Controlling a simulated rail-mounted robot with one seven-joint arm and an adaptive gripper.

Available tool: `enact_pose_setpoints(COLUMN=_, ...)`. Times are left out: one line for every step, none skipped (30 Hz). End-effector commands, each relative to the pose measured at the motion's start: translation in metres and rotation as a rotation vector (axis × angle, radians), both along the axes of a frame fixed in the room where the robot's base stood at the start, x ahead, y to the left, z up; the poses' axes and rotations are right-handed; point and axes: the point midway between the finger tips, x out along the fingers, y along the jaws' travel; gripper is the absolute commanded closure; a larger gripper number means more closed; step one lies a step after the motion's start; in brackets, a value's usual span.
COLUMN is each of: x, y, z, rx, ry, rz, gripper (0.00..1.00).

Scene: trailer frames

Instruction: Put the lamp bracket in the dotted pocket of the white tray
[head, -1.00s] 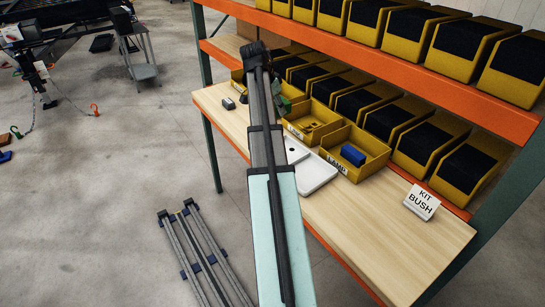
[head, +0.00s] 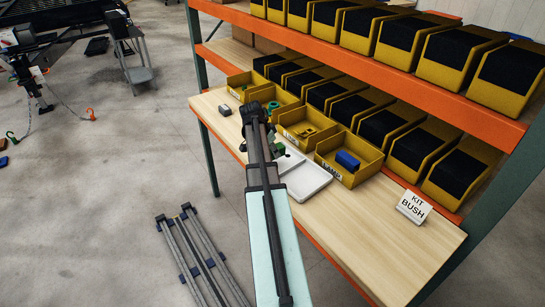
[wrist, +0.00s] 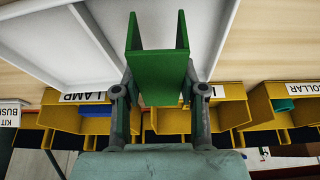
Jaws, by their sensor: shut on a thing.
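A green U-shaped bracket (wrist: 158,62) is held between the fingers of my gripper (wrist: 158,88), its open side facing the top of the wrist view. In the head view the green piece (head: 279,149) shows beside the end of my arm, over the far-left part of the white tray (head: 310,178). In the wrist view the tray (wrist: 50,45) lies behind the bracket, with a raised divider between two pockets. The bracket looks to be above the tray; contact cannot be told. My arm hides part of the tray, and no dotted pattern is clear.
Yellow bins line the tray's far side; the LAMP bin (head: 360,172) holds a blue block (head: 347,160). A KIT BUSH card (head: 415,207) stands on the bench (head: 375,235). A small grey block (head: 224,110) lies at the far left. The bench's right part is mostly clear.

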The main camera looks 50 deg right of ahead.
Motion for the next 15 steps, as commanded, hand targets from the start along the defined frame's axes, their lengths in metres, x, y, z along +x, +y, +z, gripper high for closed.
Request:
enact_pose_setpoints(x=0.0, y=0.0, z=-0.002, rx=0.0, ry=0.0, rz=0.0, gripper=0.98)
enact_pose_setpoints(x=0.0, y=0.0, z=-0.003, rx=0.0, ry=0.001, rz=0.0, gripper=0.98)
enact_pose_setpoints(x=0.0, y=0.0, z=-0.005, rx=0.0, ry=0.001, rz=0.001, gripper=0.98)
enact_pose_setpoints(x=0.0, y=0.0, z=-0.008, rx=0.0, ry=0.001, rz=0.001, gripper=0.98)
enact_pose_setpoints(x=0.0, y=0.0, z=-0.01, rx=0.0, ry=0.001, rz=0.001, gripper=0.98)
enact_pose_setpoints(x=0.0, y=0.0, z=-0.015, rx=0.0, ry=0.001, rz=0.001, gripper=0.98)
enact_pose_setpoints(x=0.0, y=0.0, z=-0.018, rx=0.001, ry=0.001, rz=0.001, gripper=0.98)
enact_pose_setpoints(x=0.0, y=0.0, z=-0.022, rx=0.002, ry=0.002, rz=0.0, gripper=0.98)
enact_pose_setpoints(x=0.0, y=0.0, z=-0.027, rx=0.002, ry=0.002, rz=0.0, gripper=0.98)
enact_pose_setpoints(x=0.0, y=0.0, z=-0.03, rx=0.0, ry=0.001, rz=0.001, gripper=0.98)
enact_pose_setpoints(x=0.0, y=0.0, z=-0.033, rx=0.0, ry=0.001, rz=0.0, gripper=0.98)
enact_pose_setpoints(x=0.0, y=0.0, z=-0.036, rx=0.0, ry=0.001, rz=0.0, gripper=0.98)
enact_pose_setpoints(x=0.0, y=0.0, z=-0.038, rx=0.0, ry=0.001, rz=0.0, gripper=0.98)
enact_pose_setpoints(x=0.0, y=0.0, z=-0.039, rx=0.0, ry=0.001, rz=0.0, gripper=0.98)
enact_pose_setpoints(x=0.0, y=0.0, z=-0.039, rx=0.0, ry=0.0, rz=0.0, gripper=0.98)
